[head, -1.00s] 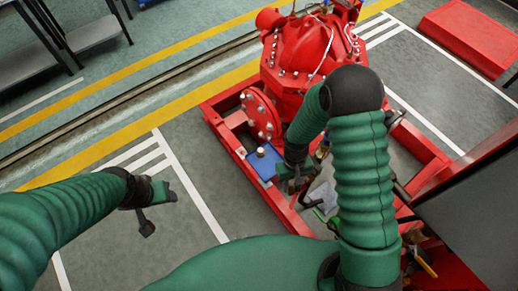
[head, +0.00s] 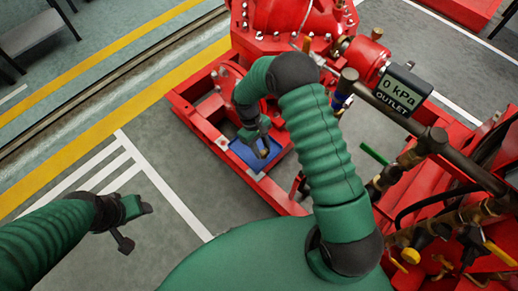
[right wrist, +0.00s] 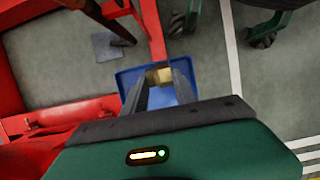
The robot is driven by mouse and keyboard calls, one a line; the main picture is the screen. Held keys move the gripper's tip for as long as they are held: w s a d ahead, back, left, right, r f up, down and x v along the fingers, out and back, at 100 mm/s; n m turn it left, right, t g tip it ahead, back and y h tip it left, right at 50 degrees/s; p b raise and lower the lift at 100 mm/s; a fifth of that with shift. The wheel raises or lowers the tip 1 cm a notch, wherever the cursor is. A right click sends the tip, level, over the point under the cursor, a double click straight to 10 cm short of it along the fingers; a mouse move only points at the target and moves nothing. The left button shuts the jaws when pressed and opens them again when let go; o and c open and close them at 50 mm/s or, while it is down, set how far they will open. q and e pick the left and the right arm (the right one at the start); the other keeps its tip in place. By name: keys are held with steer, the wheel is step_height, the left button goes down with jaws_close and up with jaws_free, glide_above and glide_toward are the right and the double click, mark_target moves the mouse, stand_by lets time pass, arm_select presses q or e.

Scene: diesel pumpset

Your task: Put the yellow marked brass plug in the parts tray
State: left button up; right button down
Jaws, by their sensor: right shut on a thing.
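The parts tray is blue and shows in the head view (head: 243,153), on the red base frame, and in the right wrist view (right wrist: 127,78). My right gripper (head: 263,147) is over the tray. In the right wrist view its two fingers (right wrist: 161,82) are shut on a small brass-coloured plug (right wrist: 160,75), seen against the tray. I cannot make out a yellow mark on it, nor whether it touches the tray floor. My left gripper (head: 134,224) hangs over the floor at the left, its fingers apart and empty.
A red pump body (head: 285,18) stands behind the tray. An outlet gauge reading 0 kPa (head: 404,88) and brown pipes (head: 412,157) are at the right. The red base frame (head: 283,195) edges the tray. The grey floor at the left is clear.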

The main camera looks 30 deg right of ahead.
steer(key=w, duration=0.3)
steer(key=shift+d+f+b, duration=0.3)
step_height(320, 180, down, 3)
steer(key=shift+f+b, duration=0.2)
steer(key=shift+b, duration=0.7)
steer(key=shift+r, duration=0.15)
steer(key=c, duration=1)
jaws_free()
